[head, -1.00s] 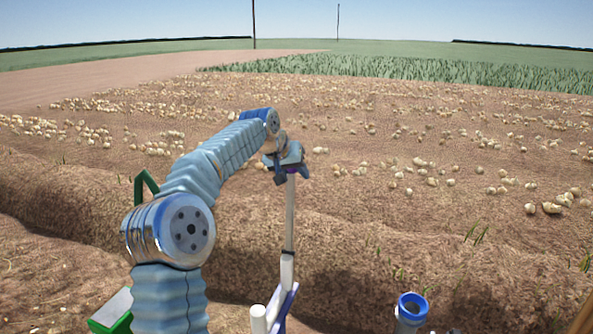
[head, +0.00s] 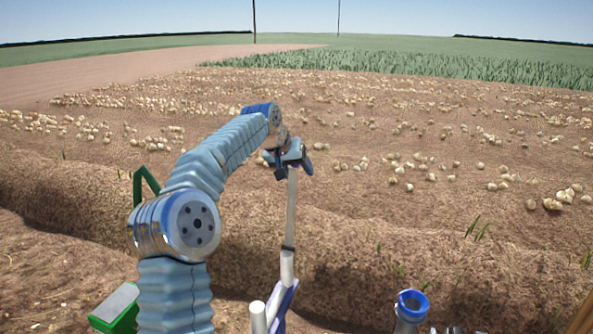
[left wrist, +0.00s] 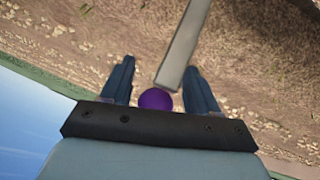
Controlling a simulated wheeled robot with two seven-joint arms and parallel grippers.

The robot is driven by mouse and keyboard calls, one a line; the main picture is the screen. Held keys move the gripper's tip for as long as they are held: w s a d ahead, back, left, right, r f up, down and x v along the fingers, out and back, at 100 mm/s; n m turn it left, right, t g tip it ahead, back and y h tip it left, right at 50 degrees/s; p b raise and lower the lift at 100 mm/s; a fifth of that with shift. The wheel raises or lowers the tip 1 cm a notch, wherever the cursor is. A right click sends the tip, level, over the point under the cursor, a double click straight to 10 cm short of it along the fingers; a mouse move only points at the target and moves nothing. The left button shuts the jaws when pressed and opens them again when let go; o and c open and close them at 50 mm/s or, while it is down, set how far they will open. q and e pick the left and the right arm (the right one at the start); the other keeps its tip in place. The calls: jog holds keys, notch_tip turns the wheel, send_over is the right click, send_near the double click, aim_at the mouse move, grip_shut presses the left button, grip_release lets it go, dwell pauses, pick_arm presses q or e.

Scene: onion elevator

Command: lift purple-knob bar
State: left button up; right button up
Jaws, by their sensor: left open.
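The bar (head: 291,215) is a pale grey upright pole in the middle of the head view. Its purple knob (left wrist: 155,99) shows in the left wrist view between the two dark fingers of my left gripper (left wrist: 158,66), close to the palm. The bar (left wrist: 185,45) runs away from the knob past the fingers. In the head view my left gripper (head: 293,163) is at the top of the bar and mostly hides the knob. The gripper is open around the knob; I cannot tell whether either finger touches it. My right gripper is not clearly visible.
White tubes and a lilac bracket (head: 282,308) stand at the foot of the bar. A green-framed part (head: 117,308) is at the lower left. Ploughed soil with scattered onions (head: 551,204) spreads beyond. The air around the bar's upper part is clear.

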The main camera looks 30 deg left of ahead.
pick_arm(q)
jog(key=d+v, duration=0.1)
jog(key=v, duration=1.2)
jog(key=shift+s+a+r, duration=0.2)
jog(key=shift+a+r, duration=0.1)
jog(key=shift+a, duration=0.2)
